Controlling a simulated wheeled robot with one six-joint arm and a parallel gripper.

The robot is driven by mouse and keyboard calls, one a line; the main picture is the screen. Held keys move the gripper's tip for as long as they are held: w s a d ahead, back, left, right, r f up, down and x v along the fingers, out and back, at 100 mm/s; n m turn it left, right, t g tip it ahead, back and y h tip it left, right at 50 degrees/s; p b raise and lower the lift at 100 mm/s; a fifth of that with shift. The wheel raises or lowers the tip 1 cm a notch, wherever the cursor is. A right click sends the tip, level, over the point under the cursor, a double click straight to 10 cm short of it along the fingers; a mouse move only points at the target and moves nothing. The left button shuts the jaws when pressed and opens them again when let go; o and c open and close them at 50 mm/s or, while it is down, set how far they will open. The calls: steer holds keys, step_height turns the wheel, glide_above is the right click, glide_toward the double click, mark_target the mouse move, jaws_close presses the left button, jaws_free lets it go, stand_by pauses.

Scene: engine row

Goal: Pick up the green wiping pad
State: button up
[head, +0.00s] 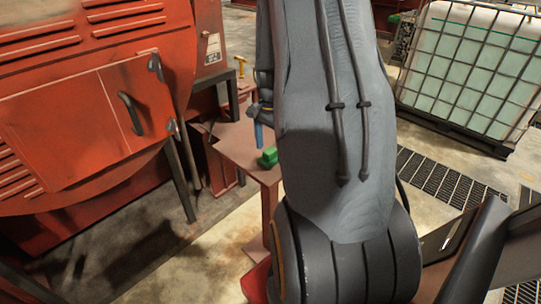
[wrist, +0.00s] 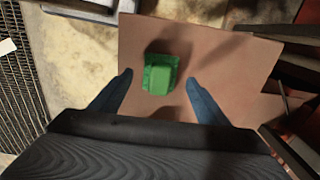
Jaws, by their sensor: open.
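The green wiping pad (wrist: 159,73) lies on a reddish-brown table plate (wrist: 225,65). In the wrist view it sits between and just beyond the two blue fingertips of my gripper (wrist: 159,80), with a space on each side. My gripper is open and empty. In the head view the pad (head: 267,157) is at the right edge of the small table (head: 238,148), partly hidden by my arm. One blue finger of my gripper (head: 258,134) shows above the table, close to the pad; the other is hidden.
A large red machine housing (head: 90,100) with a handled door stands left of the table. A yellow valve handle (head: 240,66) rises behind it. A caged white tank (head: 470,65) stands at the back right. Floor gratings (head: 445,185) lie right of my arm.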

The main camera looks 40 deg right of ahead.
mark_target(270, 150)
steer(key=shift+f, duration=1.3)
steer(key=c, duration=1.1)
steer(key=shift+r, duration=0.1)
steer(key=shift+c, duration=0.2)
step_height(270, 150, up, 10)
steer(key=shift+f+b, duration=0.1)
steer(key=shift+b, duration=0.75)
steer(key=o, duration=0.3)
steer(key=shift+c, duration=1)
